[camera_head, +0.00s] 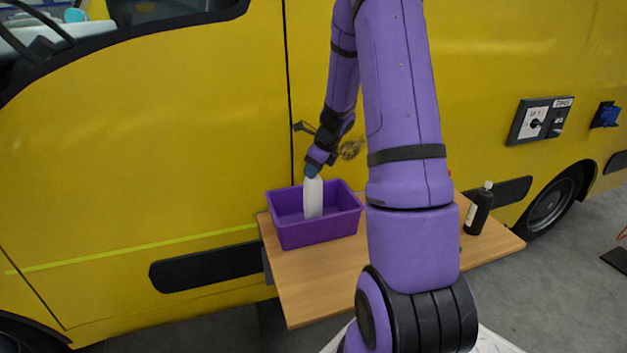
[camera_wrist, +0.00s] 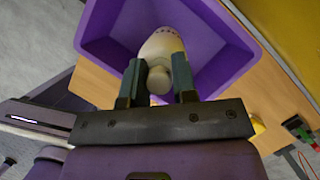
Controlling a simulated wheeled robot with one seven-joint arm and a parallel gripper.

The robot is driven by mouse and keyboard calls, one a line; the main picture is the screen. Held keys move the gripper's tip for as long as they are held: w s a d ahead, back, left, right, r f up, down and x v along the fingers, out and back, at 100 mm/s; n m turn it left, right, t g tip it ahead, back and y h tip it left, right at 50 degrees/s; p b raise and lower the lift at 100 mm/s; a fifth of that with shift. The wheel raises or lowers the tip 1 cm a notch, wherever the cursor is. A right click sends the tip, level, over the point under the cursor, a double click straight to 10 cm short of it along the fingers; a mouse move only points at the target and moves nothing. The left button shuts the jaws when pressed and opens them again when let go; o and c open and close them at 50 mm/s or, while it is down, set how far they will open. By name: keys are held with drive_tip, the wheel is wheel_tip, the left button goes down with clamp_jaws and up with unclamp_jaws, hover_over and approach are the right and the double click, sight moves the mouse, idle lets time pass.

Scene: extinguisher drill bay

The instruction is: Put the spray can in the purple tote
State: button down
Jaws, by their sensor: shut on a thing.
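The spray can (camera_head: 313,198) is a pale, white cylinder. It is upright in the head view, with its lower part inside the purple tote (camera_head: 305,234). My gripper (camera_head: 313,170) is shut on the top of the can from above. In the wrist view my gripper (camera_wrist: 159,80) has its two fingers on either side of the can's rounded cap, and the white can (camera_wrist: 163,43) shows beyond them, within the walls of the tote (camera_wrist: 100,45). The can's base is hidden, so I cannot tell whether it touches the tote's floor.
The tote stands on the left of a wooden table (camera_head: 310,291) against a yellow van (camera_head: 150,150). A dark bottle with a white cap (camera_head: 478,210) stands at the table's right. My arm hides the table's middle. Bare wood shows in front of the tote.

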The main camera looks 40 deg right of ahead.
sight(313, 188)
drive_tip(key=shift+f, duration=1.85)
drive_tip(key=c, duration=0.9)
unclamp_jaws()
